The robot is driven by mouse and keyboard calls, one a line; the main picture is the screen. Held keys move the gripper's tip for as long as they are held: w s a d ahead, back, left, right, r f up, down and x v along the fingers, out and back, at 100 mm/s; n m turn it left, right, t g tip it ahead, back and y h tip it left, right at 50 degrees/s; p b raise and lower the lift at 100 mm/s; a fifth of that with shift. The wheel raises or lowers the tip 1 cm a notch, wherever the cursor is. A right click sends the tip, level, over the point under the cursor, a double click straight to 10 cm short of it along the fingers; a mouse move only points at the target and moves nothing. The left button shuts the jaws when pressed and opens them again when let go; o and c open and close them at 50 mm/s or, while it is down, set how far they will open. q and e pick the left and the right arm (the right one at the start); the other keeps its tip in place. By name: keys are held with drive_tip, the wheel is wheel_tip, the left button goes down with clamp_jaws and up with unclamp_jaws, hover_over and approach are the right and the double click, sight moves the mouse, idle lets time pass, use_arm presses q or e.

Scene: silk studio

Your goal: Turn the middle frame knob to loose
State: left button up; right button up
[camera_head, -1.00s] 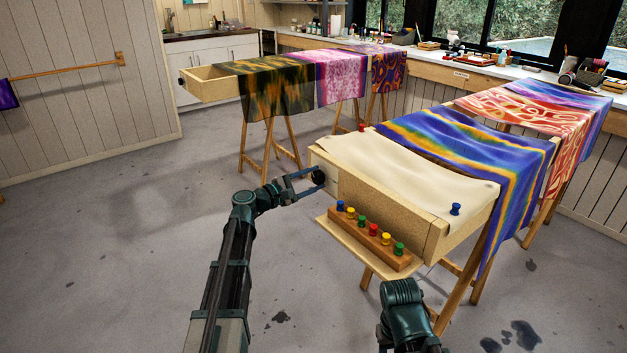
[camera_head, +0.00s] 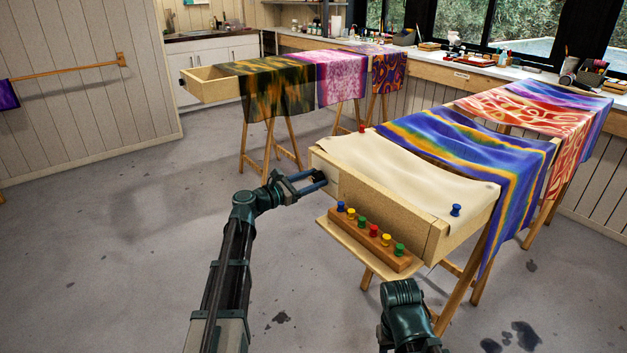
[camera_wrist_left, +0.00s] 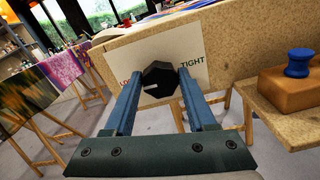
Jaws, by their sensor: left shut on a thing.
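The middle frame knob (camera_wrist_left: 158,80) is a black faceted knob on the end of the near wooden frame (camera_head: 395,210). In the left wrist view it sits between the two blue fingers of my left gripper (camera_wrist_left: 158,88), which is shut on it. A pale line on the knob's face points left. A white label (camera_wrist_left: 190,47) behind it reads TIGHT at the right; letters starting "LO" show at the left, partly covered by the finger. Of my right arm only a dark link shows.
A wooden block with colored pegs (camera_head: 372,238) stands on a ledge below the frame, close to the right of the gripper. Cream cloth (camera_head: 410,165) covers the frame; a blue pin (camera_head: 455,210) stands on it. Another draped frame (camera_head: 210,88) is behind. Floor at left is clear.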

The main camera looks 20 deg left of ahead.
use_arm(q)
drive_tip(key=shift+s+n, duration=0.1)
drive_tip(key=shift+n, duration=0.2)
drive_tip(key=o, duration=1.4)
drive_tip(key=v, duration=1.3)
drive_tip(key=shift+s+a, duration=0.25)
drive_tip(key=shift+a, duration=0.05)
